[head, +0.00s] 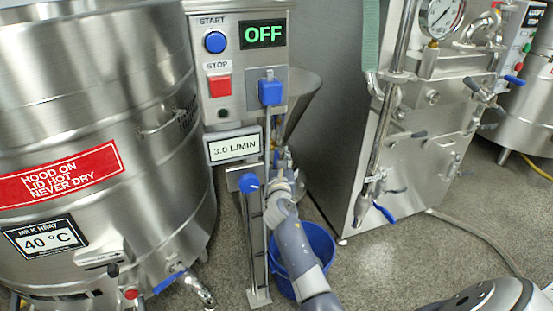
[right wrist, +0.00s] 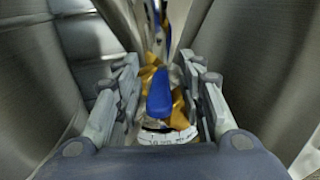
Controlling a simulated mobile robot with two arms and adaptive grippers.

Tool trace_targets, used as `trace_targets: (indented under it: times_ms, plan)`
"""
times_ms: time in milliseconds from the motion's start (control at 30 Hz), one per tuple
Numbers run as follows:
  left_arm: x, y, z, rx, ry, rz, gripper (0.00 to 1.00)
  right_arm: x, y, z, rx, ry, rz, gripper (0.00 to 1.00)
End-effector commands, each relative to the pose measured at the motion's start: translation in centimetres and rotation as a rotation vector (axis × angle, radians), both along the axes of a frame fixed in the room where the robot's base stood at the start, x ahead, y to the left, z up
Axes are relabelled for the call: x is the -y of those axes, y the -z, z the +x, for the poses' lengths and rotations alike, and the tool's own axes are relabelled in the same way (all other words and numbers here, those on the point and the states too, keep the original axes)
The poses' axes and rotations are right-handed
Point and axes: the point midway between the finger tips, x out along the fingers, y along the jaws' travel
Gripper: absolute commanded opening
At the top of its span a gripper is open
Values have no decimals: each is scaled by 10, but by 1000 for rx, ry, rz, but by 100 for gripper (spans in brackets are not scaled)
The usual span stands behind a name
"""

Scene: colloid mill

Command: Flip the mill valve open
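The valve's blue handle (right wrist: 160,93) is in the middle of the right wrist view, on a brass-coloured body (right wrist: 180,118). My right gripper (right wrist: 166,92) is open, with one finger on each side of the handle. Gaps show between the fingers and the handle. In the head view, my right gripper (head: 281,170) is low beside the mill's post, below the control box (head: 238,65). It largely hides the valve there. The control box display reads OFF. My left gripper is not in view.
A large steel vat (head: 95,110) stands at left, with a blue-handled tap low down. A blue bucket (head: 322,243) is on the floor behind my right arm. A steel cabinet (head: 335,120) with pipes and a gauge stands at right.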

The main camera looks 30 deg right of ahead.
Motion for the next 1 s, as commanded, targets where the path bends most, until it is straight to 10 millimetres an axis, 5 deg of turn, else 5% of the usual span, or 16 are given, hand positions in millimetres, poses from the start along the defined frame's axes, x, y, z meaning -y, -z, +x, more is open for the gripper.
trace_targets:
  times_ms: [467, 633, 1000]
  plan:
    - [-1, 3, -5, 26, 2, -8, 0, 6, 0, 11, -1, -1, 1, 36]
    - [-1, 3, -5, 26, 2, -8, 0, 6, 0, 11, -1, -1, 1, 0]
    - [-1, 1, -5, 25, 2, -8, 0, 6, 0, 11, -1, -10, 0, 0]
